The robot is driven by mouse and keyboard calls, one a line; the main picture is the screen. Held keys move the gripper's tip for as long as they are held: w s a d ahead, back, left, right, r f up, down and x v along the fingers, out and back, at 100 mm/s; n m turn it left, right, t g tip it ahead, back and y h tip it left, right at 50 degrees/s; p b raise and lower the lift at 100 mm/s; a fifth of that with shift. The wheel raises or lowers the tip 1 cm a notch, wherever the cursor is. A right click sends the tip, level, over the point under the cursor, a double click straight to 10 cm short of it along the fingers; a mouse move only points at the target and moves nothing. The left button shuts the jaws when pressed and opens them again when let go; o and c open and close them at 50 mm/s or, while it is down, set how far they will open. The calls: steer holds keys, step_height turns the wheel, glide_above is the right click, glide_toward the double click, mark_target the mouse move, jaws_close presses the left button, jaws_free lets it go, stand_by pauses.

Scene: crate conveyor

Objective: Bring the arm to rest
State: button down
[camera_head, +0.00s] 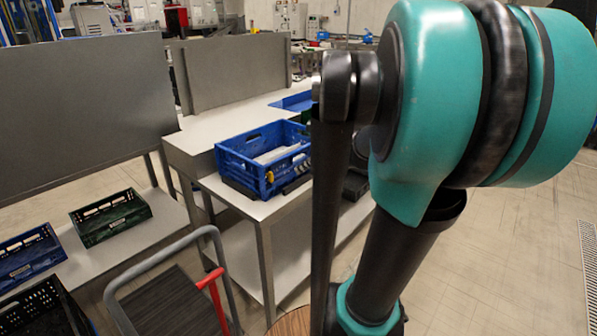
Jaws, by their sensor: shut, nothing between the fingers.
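My arm, with teal and black links, fills the right half of the head view. It is folded, with a large teal joint at the top right and a dark link running down to the bottom edge. My gripper cannot be made out in this view. No held object shows.
A blue crate (228,159) with pale contents stands on a grey metal table (262,213), left of my arm. A green crate (108,231) and a blue crate (27,268) are at left. A cart with a grey handle (163,250) stands in front. Floor at right is clear.

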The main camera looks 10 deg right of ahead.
steer(key=s+f+n+g+h, duration=0.1)
steer(key=s+f+n+h, duration=0.1)
steer(key=s+f+n, duration=0.6)
steer(key=s+f+n+g+h, duration=0.2)
steer(key=s+f+n, duration=0.7)
steer(key=n, duration=1.1)
steer(key=shift+s+a+f+n+h, duration=0.2)
steer(key=shift+s+n+h, duration=0.2)
steer(key=shift+h, duration=0.2)
